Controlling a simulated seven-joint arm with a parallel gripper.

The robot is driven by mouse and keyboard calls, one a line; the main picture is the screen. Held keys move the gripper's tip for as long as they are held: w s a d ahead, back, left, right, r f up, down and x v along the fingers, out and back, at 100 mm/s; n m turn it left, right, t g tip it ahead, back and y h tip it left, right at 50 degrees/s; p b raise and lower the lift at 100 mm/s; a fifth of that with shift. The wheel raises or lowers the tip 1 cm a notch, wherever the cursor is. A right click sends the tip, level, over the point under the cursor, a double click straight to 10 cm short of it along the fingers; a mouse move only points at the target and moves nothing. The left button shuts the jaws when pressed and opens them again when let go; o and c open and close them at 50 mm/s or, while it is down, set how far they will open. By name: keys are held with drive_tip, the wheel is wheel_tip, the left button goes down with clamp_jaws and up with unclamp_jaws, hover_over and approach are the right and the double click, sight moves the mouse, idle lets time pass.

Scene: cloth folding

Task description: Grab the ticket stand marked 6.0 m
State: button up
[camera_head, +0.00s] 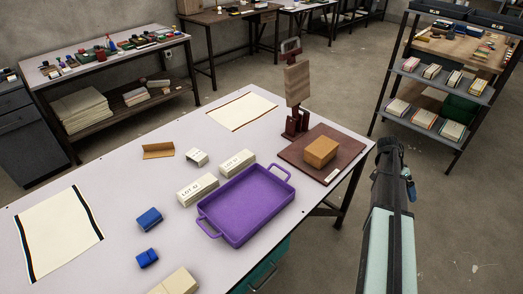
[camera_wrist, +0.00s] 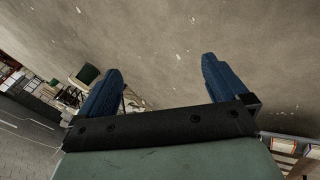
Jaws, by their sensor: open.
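No marking of 6.0 m can be read in either view. A small whitish stand-like piece (camera_head: 196,157) with a dark opening sits mid-table in the head view; its marking is too small to read. Two pale blocks with black lettering, a left one (camera_head: 197,189) and a right one (camera_head: 237,163), lie beside the purple tray; the lettering looks like "LOT" plus unclear characters. My gripper (camera_wrist: 160,65) is open and empty in the wrist view, its blue fingers wide apart over bare concrete floor, away from the table pieces.
The purple tray (camera_head: 246,207) stands mid-table. Blue blocks (camera_head: 149,218) and a tan folded piece (camera_head: 158,150) lie left. A shelf rack (camera_head: 440,85) stands behind right.

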drive_tip(key=w+a+r+y, duration=0.1)
drive_tip(key=w+a+r, duration=0.15)
drive_tip(key=a, duration=0.75)
drive_tip(key=w+a+r+n+t, duration=0.1)
drive_tip(key=w+a+r, duration=0.15)
drive_tip(key=a, duration=0.75)
drive_tip(key=w+a+r+y, duration=0.15)
drive_tip(key=a+r, duration=0.25)
drive_tip(key=a, duration=0.6)
drive_tip(key=w+a+r+n+t, duration=0.1)
drive_tip(key=w+a, duration=0.3)
drive_tip(key=a, duration=0.5)
drive_tip(key=w+a+r+n, duration=0.1)
drive_tip(key=w+a, duration=0.4)
drive_tip(key=a, duration=0.4)
drive_tip(key=w+a+r+n+t, duration=0.1)
drive_tip(key=w+a, duration=0.3)
drive_tip(key=a, duration=0.5)
drive_tip(key=n+y, duration=0.2)
drive_tip(key=y, duration=0.1)
hover_over(198, 153)
drive_tip(key=shift+t, duration=0.4)
drive_tip(key=f, duration=0.5)
drive_tip(key=shift+w+f, duration=0.25)
drive_tip(key=shift+f, duration=0.05)
drive_tip(key=shift+s+f, duration=0.2)
drive_tip(key=shift+f, duration=2.5)
